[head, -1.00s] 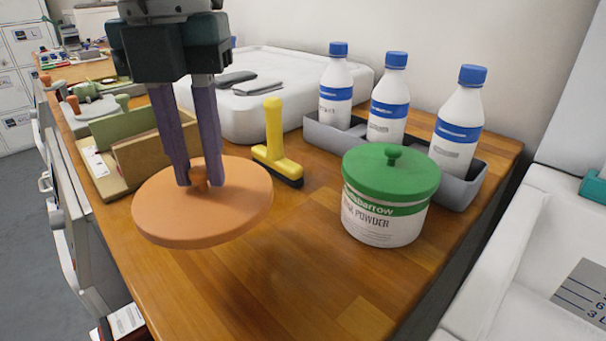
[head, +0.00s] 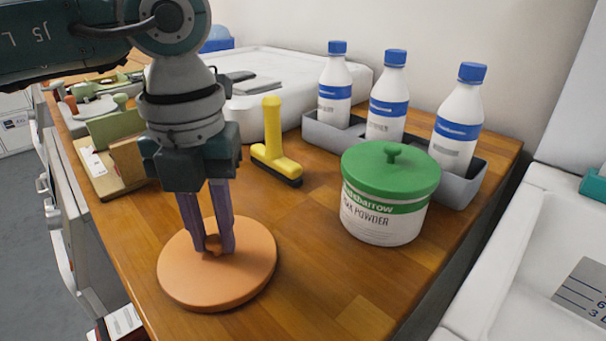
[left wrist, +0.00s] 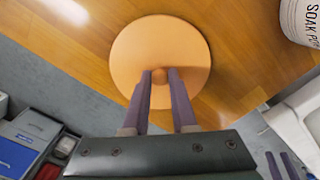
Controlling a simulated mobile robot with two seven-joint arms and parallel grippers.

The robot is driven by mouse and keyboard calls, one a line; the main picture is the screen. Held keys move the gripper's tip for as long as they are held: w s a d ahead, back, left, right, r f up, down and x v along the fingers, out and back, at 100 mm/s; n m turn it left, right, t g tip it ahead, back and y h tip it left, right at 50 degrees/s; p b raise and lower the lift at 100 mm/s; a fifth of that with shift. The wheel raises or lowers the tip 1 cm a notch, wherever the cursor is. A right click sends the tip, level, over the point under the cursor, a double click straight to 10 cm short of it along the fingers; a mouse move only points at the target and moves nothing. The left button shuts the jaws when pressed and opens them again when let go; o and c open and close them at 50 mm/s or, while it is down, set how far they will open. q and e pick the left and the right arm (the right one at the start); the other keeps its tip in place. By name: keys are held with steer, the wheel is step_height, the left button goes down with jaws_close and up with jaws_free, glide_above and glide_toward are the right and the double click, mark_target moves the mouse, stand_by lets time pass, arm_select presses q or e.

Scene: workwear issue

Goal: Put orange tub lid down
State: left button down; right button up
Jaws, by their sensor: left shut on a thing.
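The orange tub lid (head: 225,286) is a round disc with a small knob, at the near part of the wooden counter in the head view. It looks flat and level, on or just above the wood; I cannot tell whether it touches. My left gripper (head: 218,250) points down and is shut on the lid's knob. In the left wrist view the lid (left wrist: 138,50) lies beyond the fingertips (left wrist: 160,76), with the knob between them.
A tub of soak powder with a green lid (head: 391,172) stands to the right. Behind are a yellow-handled brush (head: 274,140) and a grey tray (head: 316,131) with white bottles. A wooden holder (head: 130,158) is at the left. Counter between lid and tub is clear.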

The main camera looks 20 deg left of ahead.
mark_target(213, 238)
arm_select(q)
steer(key=c, duration=0.7)
jaws_free()
steer(key=shift+r+p, duration=0.2)
steer(key=shift+p, duration=0.1)
step_height(213, 238, up, 12)
steer(key=shift+f, duration=0.1)
